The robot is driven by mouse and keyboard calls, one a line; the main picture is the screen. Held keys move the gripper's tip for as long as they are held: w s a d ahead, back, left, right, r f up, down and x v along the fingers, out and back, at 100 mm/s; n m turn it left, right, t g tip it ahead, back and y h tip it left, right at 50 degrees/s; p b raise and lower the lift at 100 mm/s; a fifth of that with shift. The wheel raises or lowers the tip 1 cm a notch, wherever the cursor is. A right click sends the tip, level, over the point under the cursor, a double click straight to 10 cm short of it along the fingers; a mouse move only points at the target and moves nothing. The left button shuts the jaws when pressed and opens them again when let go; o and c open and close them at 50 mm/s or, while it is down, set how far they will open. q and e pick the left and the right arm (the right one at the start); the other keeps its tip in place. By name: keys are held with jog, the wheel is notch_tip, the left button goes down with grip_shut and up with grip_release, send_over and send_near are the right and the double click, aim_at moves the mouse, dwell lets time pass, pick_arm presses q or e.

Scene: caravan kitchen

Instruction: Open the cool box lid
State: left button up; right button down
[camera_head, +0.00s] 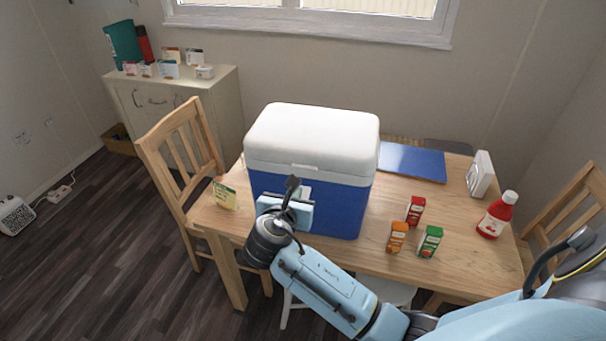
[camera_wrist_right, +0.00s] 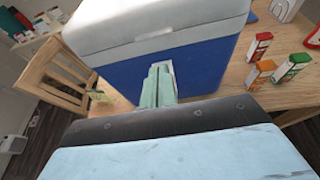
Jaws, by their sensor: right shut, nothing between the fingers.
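The cool box (camera_head: 330,204) stands on the wooden table, with a blue body and a white lid (camera_head: 312,135). The lid lies flat on the body and is closed. In the right wrist view the blue body (camera_wrist_right: 205,66) and the white lid (camera_wrist_right: 140,22) fill the upper middle. My right gripper (camera_head: 306,191) is at the box's front face, just below the lid's front lip. Its fingers (camera_wrist_right: 159,80) are shut with nothing between them. I cannot tell whether the fingertips touch the box. My left gripper is in neither view.
Three small cartons, red (camera_head: 415,210), orange (camera_head: 397,237) and green (camera_head: 430,241), and a ketchup bottle (camera_head: 497,215) stand right of the box. A blue board (camera_head: 412,162) lies behind them. A small card-like box (camera_head: 225,194) stands left. Wooden chairs (camera_head: 180,150) flank the table.

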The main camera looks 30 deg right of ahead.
aim_at(307, 173)
jog(key=x, duration=1)
jog(key=shift+r+b, duration=0.2)
jog(key=shift+b, duration=0.2)
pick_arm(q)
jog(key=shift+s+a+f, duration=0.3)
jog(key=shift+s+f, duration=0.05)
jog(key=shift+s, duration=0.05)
